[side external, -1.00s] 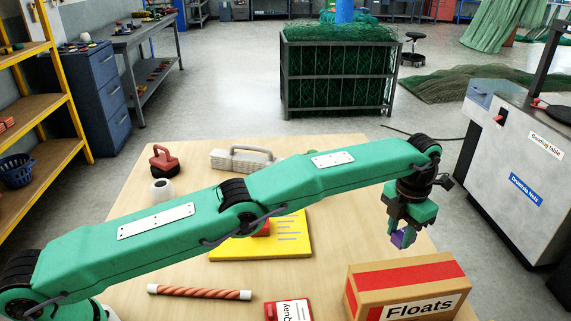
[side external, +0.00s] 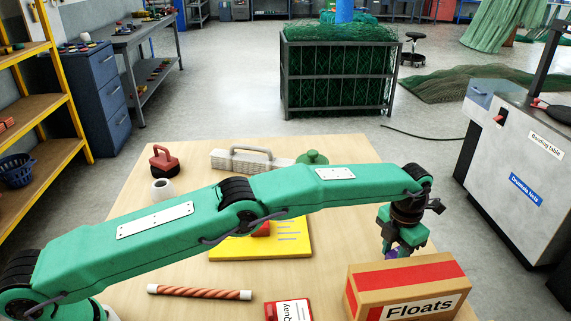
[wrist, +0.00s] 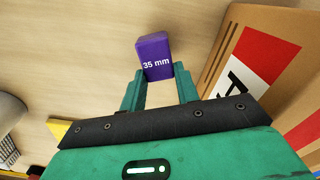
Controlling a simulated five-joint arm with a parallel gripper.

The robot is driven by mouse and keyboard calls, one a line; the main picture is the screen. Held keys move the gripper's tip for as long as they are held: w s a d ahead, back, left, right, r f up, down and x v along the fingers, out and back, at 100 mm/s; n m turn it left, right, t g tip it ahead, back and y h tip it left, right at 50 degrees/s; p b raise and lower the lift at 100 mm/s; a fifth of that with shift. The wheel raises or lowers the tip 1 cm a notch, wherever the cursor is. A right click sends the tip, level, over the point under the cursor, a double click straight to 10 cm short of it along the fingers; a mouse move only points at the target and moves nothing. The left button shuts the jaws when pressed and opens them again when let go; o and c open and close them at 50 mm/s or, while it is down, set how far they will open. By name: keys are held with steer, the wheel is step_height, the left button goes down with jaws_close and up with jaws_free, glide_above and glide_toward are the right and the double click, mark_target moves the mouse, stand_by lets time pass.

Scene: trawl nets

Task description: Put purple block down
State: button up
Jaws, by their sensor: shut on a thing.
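The purple block (wrist: 154,50), marked "35 mm", is between the fingers of my gripper (wrist: 160,90) in the wrist view. My gripper is shut on it. In the side view my gripper (side external: 392,252) points down just behind the Floats box, low over the right part of the table (side external: 330,275). Only a small part of the purple block (side external: 391,254) shows there. I cannot tell whether the block touches the table.
The Floats box (side external: 408,285) stands close in front of my gripper, and to its right in the wrist view. A yellow board (side external: 290,242), a striped rod (side external: 200,292) and a red-and-white item (side external: 290,309) lie to the left. A green lidded thing (side external: 312,158) stands behind my arm.

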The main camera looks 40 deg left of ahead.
mark_target(393, 255)
steer(key=shift+f, duration=0.6)
steer(key=shift+f, duration=0.2)
steer(key=o, duration=1)
steer(key=shift+o, duration=0.2)
steer(key=shift+r, duration=0.15)
steer(key=shift+r, duration=3.8)
